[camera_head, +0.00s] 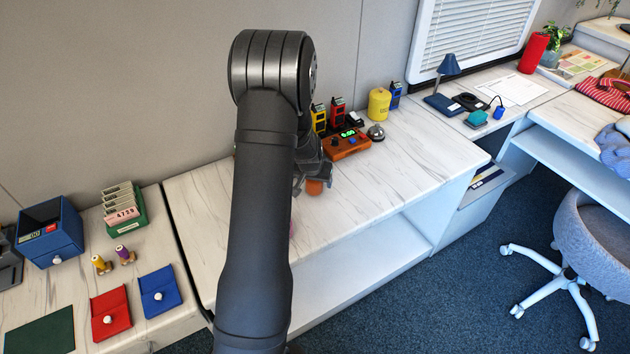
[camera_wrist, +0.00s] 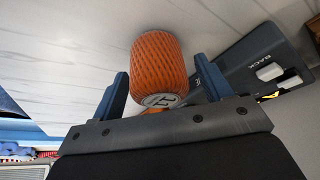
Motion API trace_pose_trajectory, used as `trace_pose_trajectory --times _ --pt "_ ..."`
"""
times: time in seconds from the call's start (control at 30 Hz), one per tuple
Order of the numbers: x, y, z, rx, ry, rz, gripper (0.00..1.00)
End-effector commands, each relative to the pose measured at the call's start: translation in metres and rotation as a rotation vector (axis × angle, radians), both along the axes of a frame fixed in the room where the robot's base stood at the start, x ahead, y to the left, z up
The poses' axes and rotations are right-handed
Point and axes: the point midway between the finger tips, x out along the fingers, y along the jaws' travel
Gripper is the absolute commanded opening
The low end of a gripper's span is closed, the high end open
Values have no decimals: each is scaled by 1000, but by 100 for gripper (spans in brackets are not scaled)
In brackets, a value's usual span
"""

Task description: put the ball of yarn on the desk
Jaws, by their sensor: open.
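An orange, rounded thing with a cross-wound surface and a pale round end label (camera_wrist: 160,66) lies between my gripper's two blue fingers in the wrist view. I cannot be sure that it is the ball of yarn. In the head view the orange thing (camera_head: 314,187) shows at my gripper (camera_head: 309,178) over the middle counter. My gripper (camera_wrist: 155,82) is open around it; contact cannot be told. A small pink bit (camera_head: 291,228) shows beside my arm, mostly hidden. A white desk (camera_head: 577,118) with a grey chair stands at the right.
Radios (camera_head: 337,112), an orange device (camera_head: 347,144), a bell (camera_head: 376,132) and a yellow canister (camera_head: 379,104) stand at the counter's back. A blue lamp (camera_head: 448,72) stands farther right. The counter's right part (camera_head: 430,150) is clear. A dark device marked BACK (camera_wrist: 255,62) is close to my right finger.

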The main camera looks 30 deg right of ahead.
Motion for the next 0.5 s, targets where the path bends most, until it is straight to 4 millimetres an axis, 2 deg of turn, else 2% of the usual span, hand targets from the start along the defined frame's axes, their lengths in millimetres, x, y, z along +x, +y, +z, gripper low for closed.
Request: trace_pose_trajectory --times 0.17,0.5 --pt "-5 5 21 -2 -3 0 72" --pt "-22 22 78 -3 -3 0 72"
